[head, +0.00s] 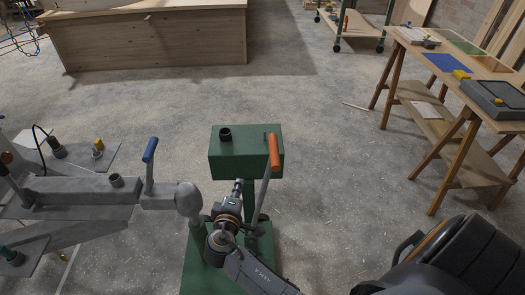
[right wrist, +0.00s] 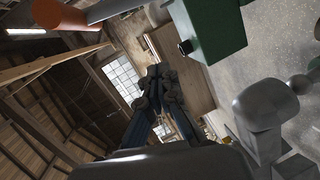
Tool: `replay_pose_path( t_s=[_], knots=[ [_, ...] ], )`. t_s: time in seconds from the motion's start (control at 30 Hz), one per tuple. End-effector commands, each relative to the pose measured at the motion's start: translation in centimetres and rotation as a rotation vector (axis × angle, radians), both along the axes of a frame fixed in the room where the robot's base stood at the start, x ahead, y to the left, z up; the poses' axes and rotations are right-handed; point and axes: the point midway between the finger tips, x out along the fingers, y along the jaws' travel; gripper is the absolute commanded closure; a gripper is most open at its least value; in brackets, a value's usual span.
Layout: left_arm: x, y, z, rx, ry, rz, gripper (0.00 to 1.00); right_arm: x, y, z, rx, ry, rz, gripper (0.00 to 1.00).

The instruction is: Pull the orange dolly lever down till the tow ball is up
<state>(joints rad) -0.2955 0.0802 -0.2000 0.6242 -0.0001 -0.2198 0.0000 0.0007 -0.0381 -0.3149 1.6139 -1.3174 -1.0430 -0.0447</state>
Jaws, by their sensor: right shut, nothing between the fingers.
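The orange lever handle (head: 273,151) tops a grey lever that rises steeply on the right side of the green dolly (head: 245,152). The handle also shows at the upper left of the right wrist view (right wrist: 58,16). My right gripper (head: 238,185) is in front of the green box, below and left of the handle, apart from it. Its fingers (right wrist: 157,72) are shut and empty. A grey rounded head (head: 189,197) is at the end of the trailer drawbar, beside the dolly. I cannot make out the tow ball for certain. My left gripper is not in view.
The grey trailer frame (head: 80,190) with a blue handle (head: 150,150) stands at the left. A wooden counter (head: 150,40) is at the back, and a wooden trestle table (head: 455,75) at the right. The floor between them is mostly clear.

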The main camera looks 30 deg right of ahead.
Motion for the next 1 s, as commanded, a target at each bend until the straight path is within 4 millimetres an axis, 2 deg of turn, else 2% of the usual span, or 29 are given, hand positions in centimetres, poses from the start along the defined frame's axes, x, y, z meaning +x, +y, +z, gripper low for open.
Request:
replay_pose_path(
  t_s=[0.03, 0.1, 0.2, 0.67, 0.77, 1.0],
  knots=[
    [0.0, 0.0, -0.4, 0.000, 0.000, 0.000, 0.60, 0.2, -0.3, 2.8, -0.031, -0.057, -0.031, 1.00],
    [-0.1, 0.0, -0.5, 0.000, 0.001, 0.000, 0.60, 0.0, -0.8, 5.5, -0.063, -0.111, -0.066, 1.00],
    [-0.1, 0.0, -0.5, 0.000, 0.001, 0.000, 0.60, -0.2, -1.1, 7.5, -0.086, -0.149, -0.093, 1.00],
    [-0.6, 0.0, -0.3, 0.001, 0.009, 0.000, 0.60, 0.3, -1.7, 7.8, -0.092, -0.154, -0.096, 1.00],
    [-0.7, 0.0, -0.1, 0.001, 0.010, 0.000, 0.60, 1.2, -2.7, 7.9, -0.094, -0.154, -0.097, 1.00],
    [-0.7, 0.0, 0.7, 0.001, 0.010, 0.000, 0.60, 4.8, -6.3, 7.7, -0.094, -0.153, -0.097, 1.00]
  ],
)
